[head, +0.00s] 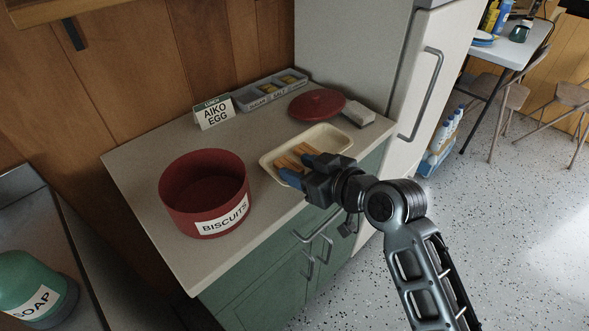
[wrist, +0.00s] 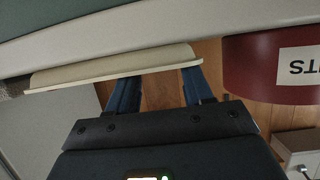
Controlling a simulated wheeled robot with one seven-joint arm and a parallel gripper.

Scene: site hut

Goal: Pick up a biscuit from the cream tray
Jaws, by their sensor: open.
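The cream tray (head: 335,134) is a shallow dish near the front edge of the counter, right of the red tin. Light brown biscuits (head: 290,162) lie in it, partly hidden by my gripper. My gripper (head: 296,166) is open at the tray's near side, its two blue fingers spread around the biscuits' position. I cannot tell whether they touch. In the wrist view, which looks upside down, the tray's rim (wrist: 110,69) crosses in front of my fingertips (wrist: 158,75) and hides them. No biscuit shows there.
The open red tin (head: 205,190) labelled BISCUITS stands close on the left. Its red lid (head: 317,104) lies behind the tray beside a pale block (head: 358,114). A fridge (head: 408,110) stands right.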

